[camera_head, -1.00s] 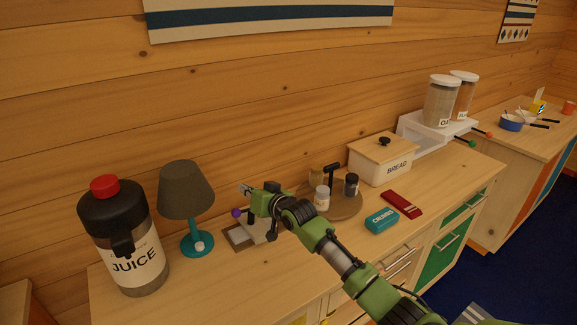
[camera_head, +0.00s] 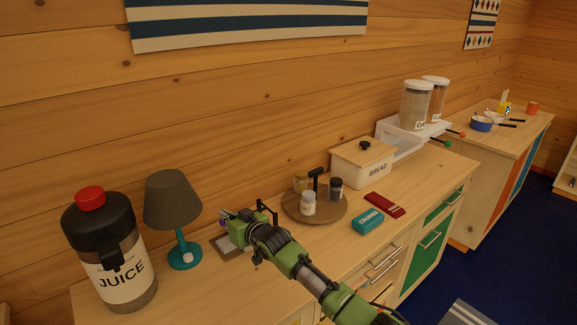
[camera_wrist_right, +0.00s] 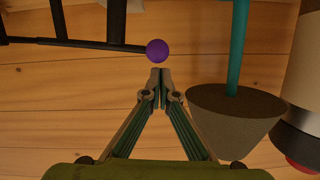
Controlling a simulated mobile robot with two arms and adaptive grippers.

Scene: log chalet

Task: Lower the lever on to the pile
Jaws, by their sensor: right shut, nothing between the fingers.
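A dark lever rod (camera_wrist_right: 100,45) ends in a purple ball knob (camera_wrist_right: 157,50) in the right wrist view. In the head view the knob (camera_head: 222,223) is mostly hidden by my right gripper. Below it a wooden base (camera_head: 240,253) with a white pile (camera_head: 225,244) shows on the counter, partly covered by the gripper. My right gripper (camera_wrist_right: 159,75) is shut and empty. Its fingertips show close beside the knob in the wrist view; I cannot tell whether they touch it. My left gripper is not in view.
A teal lamp (camera_head: 172,202) and a juice jug (camera_head: 110,250) stand left of the lever. To its right are a round wooden tray (camera_head: 333,210) with shakers, a teal box (camera_head: 367,221), a red packet (camera_head: 385,205) and a bread bin (camera_head: 362,165).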

